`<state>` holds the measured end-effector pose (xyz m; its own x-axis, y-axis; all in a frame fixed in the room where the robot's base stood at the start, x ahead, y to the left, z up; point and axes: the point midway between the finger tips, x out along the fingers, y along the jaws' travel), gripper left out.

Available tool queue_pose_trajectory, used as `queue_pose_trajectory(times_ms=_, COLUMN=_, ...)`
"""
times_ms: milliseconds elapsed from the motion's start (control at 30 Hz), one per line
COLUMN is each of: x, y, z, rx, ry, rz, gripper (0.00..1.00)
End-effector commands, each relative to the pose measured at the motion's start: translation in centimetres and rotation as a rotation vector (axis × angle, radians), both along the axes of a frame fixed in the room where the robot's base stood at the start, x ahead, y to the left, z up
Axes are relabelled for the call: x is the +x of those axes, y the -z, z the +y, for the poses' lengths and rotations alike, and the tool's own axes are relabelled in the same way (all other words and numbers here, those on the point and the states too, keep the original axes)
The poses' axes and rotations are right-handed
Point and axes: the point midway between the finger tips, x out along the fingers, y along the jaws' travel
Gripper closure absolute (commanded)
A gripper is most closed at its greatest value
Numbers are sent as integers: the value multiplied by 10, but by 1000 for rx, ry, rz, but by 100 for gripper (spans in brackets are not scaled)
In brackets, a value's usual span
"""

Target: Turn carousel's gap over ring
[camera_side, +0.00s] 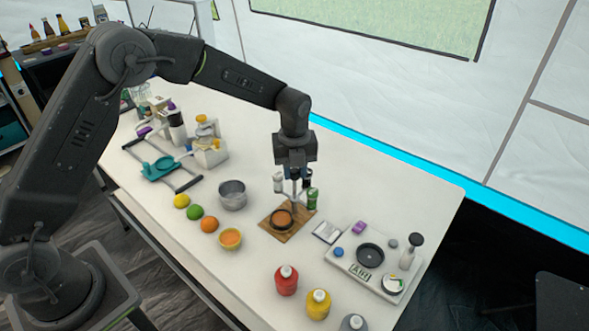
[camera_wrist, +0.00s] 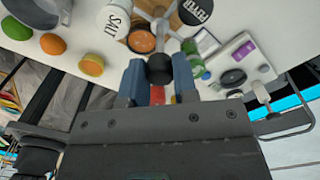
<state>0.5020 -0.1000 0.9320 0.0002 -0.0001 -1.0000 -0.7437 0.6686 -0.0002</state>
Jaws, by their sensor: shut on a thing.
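The carousel is a grey post with spokes (camera_wrist: 163,22) carrying jars, standing on a wooden board (camera_side: 270,231). Its jars include a white-lidded SALT jar (camera_wrist: 114,20), a black-lidded pepper jar (camera_wrist: 196,11) and a green jar (camera_side: 312,197). The dark ring (camera_side: 273,222), with an orange-brown disc inside, lies on the board at the carousel's front. In the wrist view the disc (camera_wrist: 142,42) shows between the salt jar and the green jar. My gripper (camera_wrist: 159,78) points down over the carousel, shut on its black knob (camera_wrist: 160,68). The far side of the carousel is partly hidden in the side view.
A metal pot (camera_side: 232,195) and an orange bowl (camera_side: 230,239) stand left of the board. A white tray (camera_side: 340,258) with a black dish is at the right. Red (camera_side: 286,281) and yellow (camera_side: 318,304) bottles stand in front. White table shows bare between them.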

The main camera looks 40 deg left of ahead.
Motion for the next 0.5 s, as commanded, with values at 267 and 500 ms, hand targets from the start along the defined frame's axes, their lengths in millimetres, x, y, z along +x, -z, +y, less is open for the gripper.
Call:
queue_pose_trajectory(times_ms=267, x=0, y=-1, z=-1, rx=-1, ry=50, rz=0, gripper=97)
queue_pose_trajectory(times_ms=500, x=0, y=-1, z=-1, rx=-1, ry=54, rz=0, gripper=97)
